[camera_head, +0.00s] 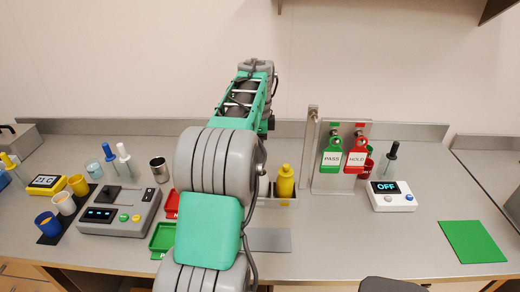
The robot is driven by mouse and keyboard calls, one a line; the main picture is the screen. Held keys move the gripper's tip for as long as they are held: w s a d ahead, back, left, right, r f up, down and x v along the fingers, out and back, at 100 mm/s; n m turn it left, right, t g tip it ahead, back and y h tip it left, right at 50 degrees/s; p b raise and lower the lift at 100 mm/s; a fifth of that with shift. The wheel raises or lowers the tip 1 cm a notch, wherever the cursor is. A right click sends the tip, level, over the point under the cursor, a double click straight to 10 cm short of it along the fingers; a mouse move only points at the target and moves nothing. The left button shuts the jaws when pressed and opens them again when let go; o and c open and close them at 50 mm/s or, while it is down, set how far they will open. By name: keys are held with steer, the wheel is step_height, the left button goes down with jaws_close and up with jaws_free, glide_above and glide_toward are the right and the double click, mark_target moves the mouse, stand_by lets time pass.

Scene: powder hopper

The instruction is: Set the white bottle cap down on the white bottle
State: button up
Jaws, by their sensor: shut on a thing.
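My arm rises through the middle of the view, and its far end is over the back of the counter. My gripper is hidden behind the arm, so its jaws and anything in them do not show. I cannot make out a loose white bottle cap. A small bottle with a white top (124,153) stands at the left back of the counter, beside one with a blue top. I cannot tell whether it is the white bottle of the task. The counter behind my arm is hidden.
A yellow bottle (285,182) stands in a grey holder right of my arm. A grey device (120,212) and several cups are at left. A stand with PASS (332,157) and HOLD (356,158) tags is at right. The right front counter is mostly clear, beside a green mat (472,242).

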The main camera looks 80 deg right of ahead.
steer(key=shift+s+f, duration=0.1)
steer(key=shift+s, duration=0.15)
step_height(320, 180, down, 4)
steer(key=b, duration=0.3)
steer(key=shift+w+r+b, duration=0.1)
steer(key=shift+r+b, duration=0.15)
steer(key=shift+b, duration=0.15)
steer(key=shift+f, duration=0.4)
steer(key=shift+f, duration=0.65)
steer(key=o, duration=1.9)
steer(key=shift+o, duration=0.2)
steer(key=shift+r, duration=0.1)
steer(key=shift+r+p, duration=2.8)
steer(key=shift+r, duration=0.15)
